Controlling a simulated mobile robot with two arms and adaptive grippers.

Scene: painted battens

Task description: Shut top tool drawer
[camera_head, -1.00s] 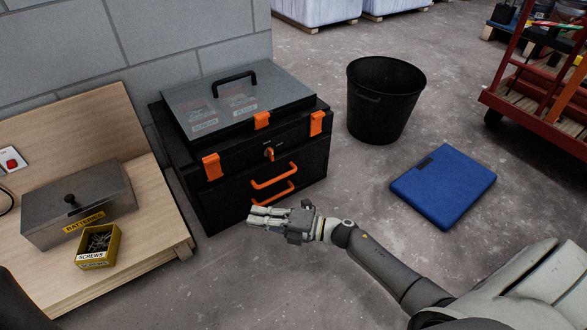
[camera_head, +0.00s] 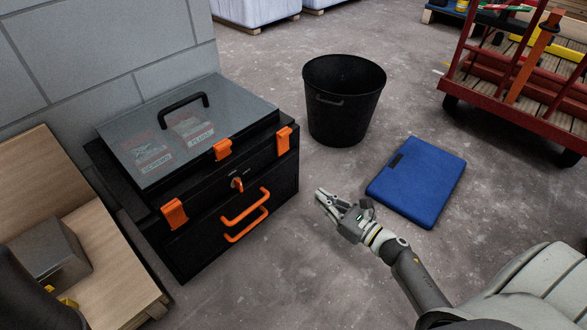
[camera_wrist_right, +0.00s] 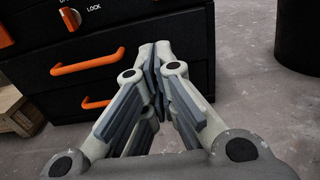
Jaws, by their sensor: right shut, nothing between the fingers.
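The black tool chest (camera_head: 190,262) stands on the floor against the wall, with a clear lid on top. The top drawer's orange handle (camera_head: 245,206) is just above the lower drawer's orange handle (camera_head: 246,225). Both handles also show in the right wrist view, the top one (camera_wrist_right: 88,62) and the lower one (camera_wrist_right: 96,103). The drawer fronts look about flush with the chest; I see no open gap. My right gripper (camera_head: 320,194) is shut and empty, in front and to the right of the handles, apart from them. My left gripper is out of view.
A black bin (camera_head: 343,105) stands right of the chest. A blue flat case (camera_head: 417,180) lies on the floor near my right arm. A red cart (camera_head: 520,120) is at the far right. A wooden bench (camera_head: 110,290) is at the left. Floor before the chest is clear.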

